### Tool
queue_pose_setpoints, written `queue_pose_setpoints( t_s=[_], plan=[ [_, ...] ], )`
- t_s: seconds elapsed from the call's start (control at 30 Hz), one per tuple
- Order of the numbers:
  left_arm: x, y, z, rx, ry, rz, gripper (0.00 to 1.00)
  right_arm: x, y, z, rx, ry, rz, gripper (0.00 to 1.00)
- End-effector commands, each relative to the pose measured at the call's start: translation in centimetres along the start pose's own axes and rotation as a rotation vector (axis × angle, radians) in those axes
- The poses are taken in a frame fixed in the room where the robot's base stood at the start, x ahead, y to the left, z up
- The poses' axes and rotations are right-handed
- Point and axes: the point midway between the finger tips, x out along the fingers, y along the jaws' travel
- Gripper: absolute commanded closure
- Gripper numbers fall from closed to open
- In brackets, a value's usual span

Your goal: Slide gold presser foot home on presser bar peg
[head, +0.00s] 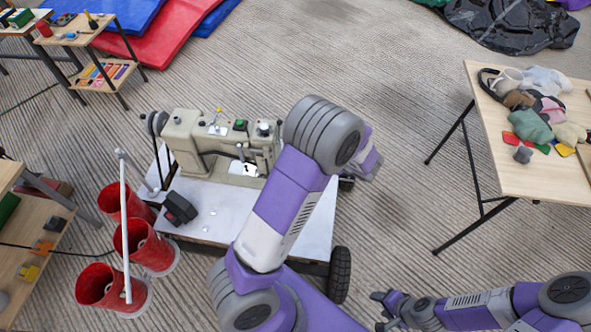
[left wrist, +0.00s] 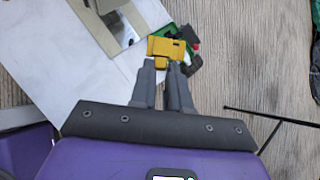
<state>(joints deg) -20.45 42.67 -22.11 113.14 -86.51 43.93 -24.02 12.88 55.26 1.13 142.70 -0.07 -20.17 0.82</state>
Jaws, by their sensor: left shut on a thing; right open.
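The gold presser foot (left wrist: 170,48) shows in the left wrist view as a yellow block with a dark notch. My left gripper (left wrist: 164,66) is shut on its lower tab. Green, red and black parts (left wrist: 192,62) show just beyond the foot; I cannot tell whether they touch it. The beige sewing machine (head: 205,133) stands on a white-topped cart (head: 213,205) in the head view. I cannot make out the presser bar peg. My left arm hides the machine's right side and my left gripper in that view. My right gripper (head: 379,309) is open and empty at lower right.
Red buckets (head: 133,240) stand left of the cart beside a white post. A black box (head: 180,208) lies on the cart top. A wooden table (head: 500,165) with cloths stands at right. Bare floor (head: 400,195) lies between cart and table.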

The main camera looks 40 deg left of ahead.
Motion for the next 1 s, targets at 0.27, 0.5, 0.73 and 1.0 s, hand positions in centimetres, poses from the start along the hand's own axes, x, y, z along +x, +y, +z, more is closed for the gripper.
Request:
queue_pose_setpoints(
  t_s=[0.27,0.5,0.73,1.0],
  plan=[
    [12.2,3.3,0.8,-0.333,-0.082,0.253,1.0,0.0,0.0,0.0,0.0,0.0,0.0,0.46],
    [21.4,6.5,-0.8,-0.56,-0.135,0.399,1.0,0.0,0.0,0.0,0.0,0.0,0.0,0.46],
    [25.1,8.0,-2.9,-0.649,-0.152,0.44,1.0,0.0,0.0,0.0,0.0,0.0,0.0,0.46],
    [26.1,8.5,-3.8,-0.667,-0.156,0.448,1.0,0.3,0.1,0.0,0.0,0.0,0.0,0.46]
  ],
)
